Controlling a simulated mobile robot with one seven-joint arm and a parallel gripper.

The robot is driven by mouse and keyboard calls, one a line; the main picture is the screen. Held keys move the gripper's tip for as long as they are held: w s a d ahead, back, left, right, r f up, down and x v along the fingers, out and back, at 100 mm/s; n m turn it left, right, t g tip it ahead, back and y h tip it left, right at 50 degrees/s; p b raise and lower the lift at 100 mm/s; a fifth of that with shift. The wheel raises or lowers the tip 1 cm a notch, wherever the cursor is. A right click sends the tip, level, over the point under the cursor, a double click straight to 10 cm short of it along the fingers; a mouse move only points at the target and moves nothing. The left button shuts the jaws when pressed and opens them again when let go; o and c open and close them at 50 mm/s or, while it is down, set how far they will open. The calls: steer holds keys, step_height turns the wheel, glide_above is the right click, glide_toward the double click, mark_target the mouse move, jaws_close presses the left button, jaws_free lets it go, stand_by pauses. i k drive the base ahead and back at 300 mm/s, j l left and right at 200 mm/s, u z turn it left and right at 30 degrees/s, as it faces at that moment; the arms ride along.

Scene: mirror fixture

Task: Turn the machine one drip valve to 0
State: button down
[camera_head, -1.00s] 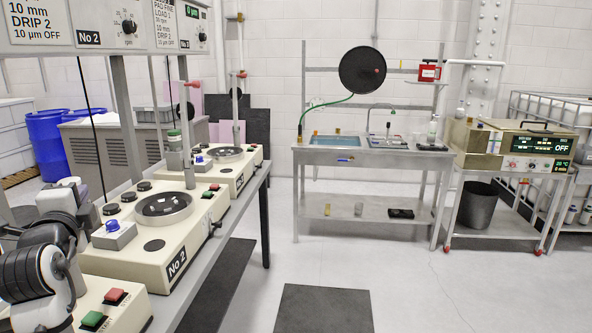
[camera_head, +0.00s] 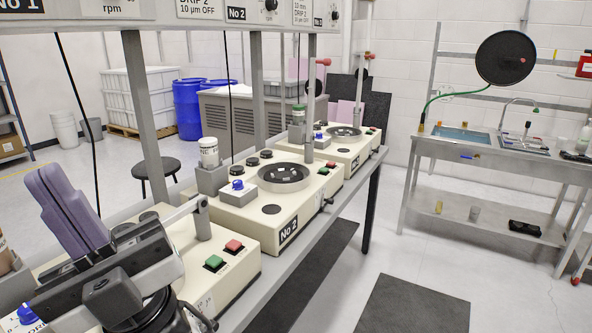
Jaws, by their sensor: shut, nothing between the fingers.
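Machine one is the nearest cream bench machine (camera_head: 232,262), partly hidden behind my arm; a "No 1" sign (camera_head: 22,5) hangs above it. A blue knob (camera_head: 27,314) sits at the bottom left on a grey block with partly cut-off lettering; it looks like the drip valve. Its pointer setting is too small to read. My gripper (camera_head: 45,180) has purple fingers, pressed together and empty, pointing up and left. It is raised above machine one, up and to the right of the blue knob in the picture, and apart from it.
Machine No 2 (camera_head: 270,222) stands behind, with its own blue knob (camera_head: 237,184) and a white bottle (camera_head: 208,152). Green (camera_head: 213,262) and red (camera_head: 234,246) buttons lie right of my arm. Thin upright posts (camera_head: 146,108) rise from the bench.

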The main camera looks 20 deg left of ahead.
mark_target(27, 316)
steer(key=k+u, duration=0.3)
steer(key=u, duration=0.15)
steer(key=k+u, duration=0.25)
steer(key=u, duration=0.2)
steer(key=k+j+u, duration=0.25)
steer(key=u, duration=0.2)
steer(key=k+l+u, duration=0.15)
steer(key=u, duration=0.25)
steer(key=k+l+u, duration=0.15)
steer(key=u, duration=0.25)
steer(key=i, duration=0.45)
